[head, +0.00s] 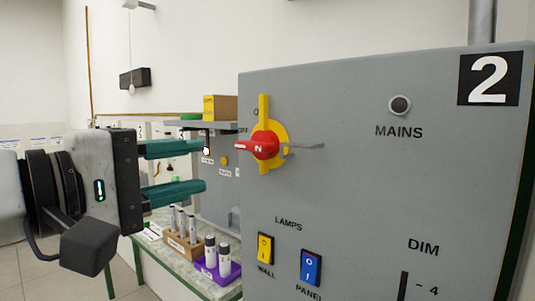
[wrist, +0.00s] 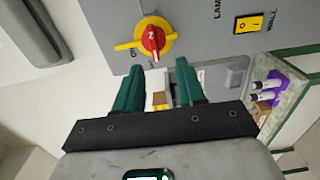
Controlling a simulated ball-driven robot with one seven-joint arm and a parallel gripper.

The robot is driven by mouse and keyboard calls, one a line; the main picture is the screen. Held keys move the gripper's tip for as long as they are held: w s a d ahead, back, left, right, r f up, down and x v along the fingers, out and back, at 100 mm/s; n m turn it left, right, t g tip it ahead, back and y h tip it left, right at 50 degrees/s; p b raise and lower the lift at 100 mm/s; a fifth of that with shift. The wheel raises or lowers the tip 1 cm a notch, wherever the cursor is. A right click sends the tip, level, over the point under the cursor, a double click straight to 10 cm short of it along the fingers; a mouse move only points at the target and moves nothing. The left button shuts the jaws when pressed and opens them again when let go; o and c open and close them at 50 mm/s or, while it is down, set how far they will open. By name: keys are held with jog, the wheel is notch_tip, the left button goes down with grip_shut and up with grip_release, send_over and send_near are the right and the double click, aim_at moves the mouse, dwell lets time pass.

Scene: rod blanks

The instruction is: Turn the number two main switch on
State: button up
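In the wrist view my gripper (wrist: 160,68) points towards the switch.
A round MAINS lamp (head: 400,105) looks dark. Yellow WALL (head: 265,248) and blue PANEL (head: 311,267) rockers and a DIM slider (head: 403,286) sit below. Another grey cabinet (head: 222,178) and a bench with tubes in a wooden rack (head: 182,246) and a purple rack (head: 216,272) stand behind.

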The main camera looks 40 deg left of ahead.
aim_at(249, 148)
jog(key=w, duration=0.3)
jog(key=w+p, duration=0.1)
jog(key=w, duration=0.3)
jog(key=w+r+p, duration=0.1)
jog(key=w, duration=0.2)
jog(key=shift+w+d, duration=0.15)
jog(key=shift+d, duration=0.05)
jog(key=shift+c, duration=0.4)
grip_shut()
